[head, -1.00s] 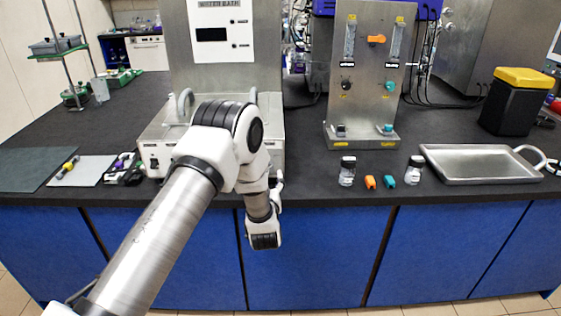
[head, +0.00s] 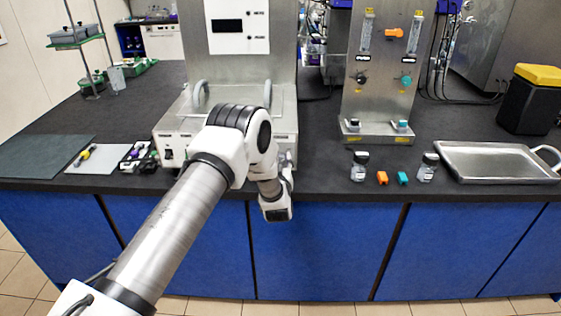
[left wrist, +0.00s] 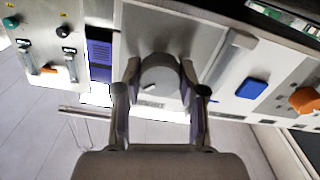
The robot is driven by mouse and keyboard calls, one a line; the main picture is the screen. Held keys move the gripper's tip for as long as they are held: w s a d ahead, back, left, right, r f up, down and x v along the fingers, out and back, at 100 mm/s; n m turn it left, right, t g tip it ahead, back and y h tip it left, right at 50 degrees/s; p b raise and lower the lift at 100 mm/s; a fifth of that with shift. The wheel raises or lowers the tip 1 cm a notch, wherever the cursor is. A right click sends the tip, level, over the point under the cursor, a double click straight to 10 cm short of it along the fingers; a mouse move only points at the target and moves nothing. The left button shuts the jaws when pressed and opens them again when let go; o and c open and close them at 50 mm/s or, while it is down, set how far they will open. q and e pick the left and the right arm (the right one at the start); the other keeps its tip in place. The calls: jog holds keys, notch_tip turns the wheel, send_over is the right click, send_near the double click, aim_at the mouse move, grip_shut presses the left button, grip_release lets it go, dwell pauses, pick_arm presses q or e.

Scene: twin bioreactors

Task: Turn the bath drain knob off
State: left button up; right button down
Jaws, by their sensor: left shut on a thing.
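The water bath (head: 180,130) is a metal housing with a white upright panel at the back of the bench. My left arm reaches to its front, and my left gripper (head: 287,168) is at the right part of that front face, mostly hidden behind my wrist in the head view. In the left wrist view, my left gripper (left wrist: 160,92) has its two fingers on either side of a round grey knob (left wrist: 160,72), the drain knob, and is shut on it. A small dark mark shows on the knob's face. My right gripper is not in view.
A blue square button (left wrist: 251,88) and an orange knob (left wrist: 304,100) show on the right in the left wrist view.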

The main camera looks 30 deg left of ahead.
pick_arm(q)
jog(key=shift+f+n+b, duration=0.2)
jog(key=shift+n+b, duration=0.5)
jog(key=shift+b, duration=0.3)
jog(key=n+b, duration=0.7)
jog(key=b, duration=0.2)
jog(key=n+b, duration=0.7)
jog(key=b, duration=0.2)
jog(key=shift+f+n+b, duration=0.2)
jog(key=shift+n+b, duration=0.1)
jog(key=shift+b, duration=0.05)
jog(key=shift+r+n+b, duration=0.2)
jog(key=shift+n+b, duration=0.8)
jog(key=shift+b, duration=0.2)
jog(key=o, duration=1.1)
jog(key=shift+s, duration=0.1)
jog(key=shift+o, duration=0.2)
jog(key=shift+a, duration=0.1)
